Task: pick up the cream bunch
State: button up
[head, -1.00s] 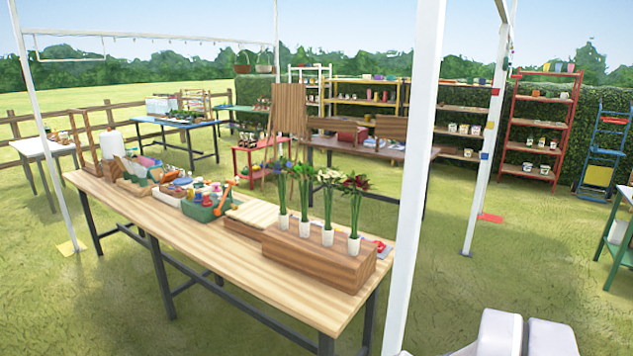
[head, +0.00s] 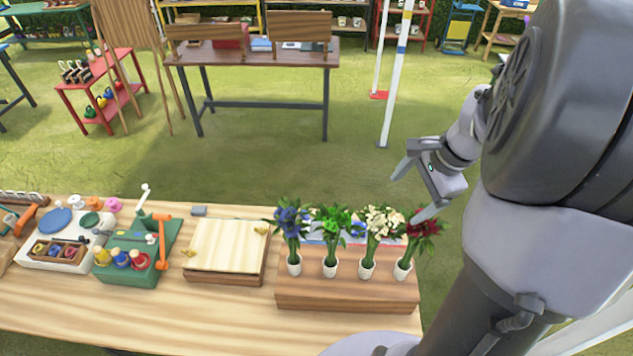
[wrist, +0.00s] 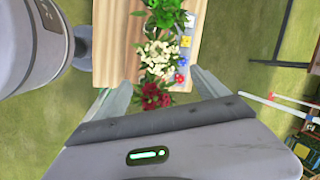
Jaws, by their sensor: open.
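The cream bunch (head: 382,222) stands upright in a white holder on a wooden block, third from the left in a row of bunches in the head view. It also shows in the wrist view (wrist: 157,55). A red bunch (head: 422,230) stands just to its right; in the wrist view the red bunch (wrist: 155,96) lies between the cream one and my gripper. My gripper (head: 410,192) is open and empty, above and to the right of the bunches. In the wrist view its fingers (wrist: 160,86) spread to either side of the red bunch. It appears apart from the cream bunch.
A blue bunch (head: 291,220) and a green bunch (head: 335,226) stand to the left on the wooden block (head: 345,292). A wooden board (head: 228,247), a green tray (head: 130,272) and a white tray (head: 45,262) are farther left. A white post (head: 398,75) rises behind.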

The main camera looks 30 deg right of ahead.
jog(key=b, duration=0.1)
send_over(378, 226)
jog(key=s+d, duration=0.3)
jog(key=d, duration=0.1)
notch_tip(378, 226, down, 7)
jog(key=x, duration=0.3)
jog(key=a+b+x, duration=0.1)
jog(key=x, duration=0.2)
jog(key=w+x, duration=0.1)
jog(key=x, duration=0.2)
jog(key=shift+w+a+r, duration=0.1)
jog(key=shift+w+a, duration=0.05)
jog(key=shift+a, duration=0.15)
jog(key=shift+w+f, duration=0.3)
jog(key=shift+s, duration=0.1)
jog(key=shift+s+r, duration=0.1)
jog(key=shift+c, duration=1.3)
grip_shut()
